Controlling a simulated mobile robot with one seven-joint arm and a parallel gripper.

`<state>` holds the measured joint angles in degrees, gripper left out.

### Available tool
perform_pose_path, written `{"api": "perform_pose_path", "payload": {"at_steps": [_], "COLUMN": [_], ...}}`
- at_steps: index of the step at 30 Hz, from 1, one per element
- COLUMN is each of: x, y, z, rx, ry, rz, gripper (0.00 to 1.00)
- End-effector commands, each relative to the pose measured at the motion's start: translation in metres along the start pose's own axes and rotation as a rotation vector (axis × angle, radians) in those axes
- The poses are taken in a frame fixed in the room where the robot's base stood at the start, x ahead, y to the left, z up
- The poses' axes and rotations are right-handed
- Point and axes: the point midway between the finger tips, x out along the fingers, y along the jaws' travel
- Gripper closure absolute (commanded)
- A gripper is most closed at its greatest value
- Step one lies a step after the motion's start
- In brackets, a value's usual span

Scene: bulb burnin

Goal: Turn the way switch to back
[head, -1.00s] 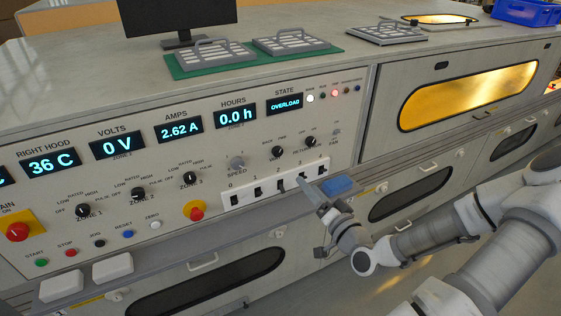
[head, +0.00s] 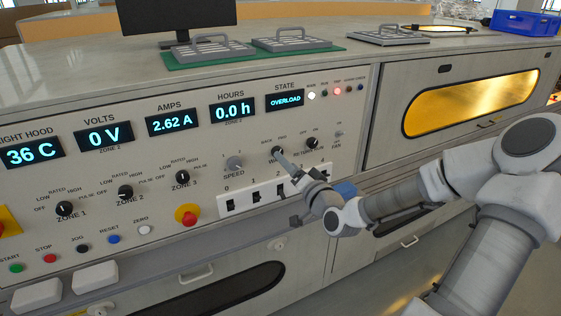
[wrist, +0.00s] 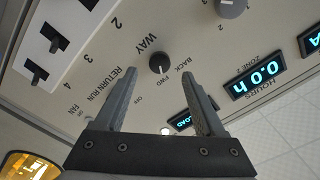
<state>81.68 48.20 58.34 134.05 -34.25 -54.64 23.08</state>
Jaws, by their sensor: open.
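The way switch is a small black round knob on the sloped panel. It shows in the wrist view (wrist: 161,63) between the words WAY, BACK and FWD. Its small white mark seems to point to the FWD side, though it is small to read. My gripper (wrist: 160,77) is open and empty, with one finger on each side of the knob in the wrist view. In the head view my gripper (head: 284,161) is right at the knob; I cannot tell whether it touches.
The return run knob (head: 312,143) is close on the right and the speed knob (head: 234,163) on the left. A white strip of numbered rocker switches (head: 238,203) lies below. A red emergency button (head: 187,215) is lower left. The state display (head: 285,101) reads OVERLOAD.

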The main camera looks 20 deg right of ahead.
Motion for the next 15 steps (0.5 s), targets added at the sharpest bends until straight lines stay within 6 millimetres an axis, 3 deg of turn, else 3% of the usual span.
{"api": "perform_pose_path", "payload": {"at_steps": [6, 15], "x": [0.036, 0.051], "y": [0.001, 0.000], "z": [0.001, 0.000], "rx": [0.001, 0.001], "ry": [0.000, 0.001], "rz": [-0.001, 0.000], "gripper": [0.29, 0.29]}}
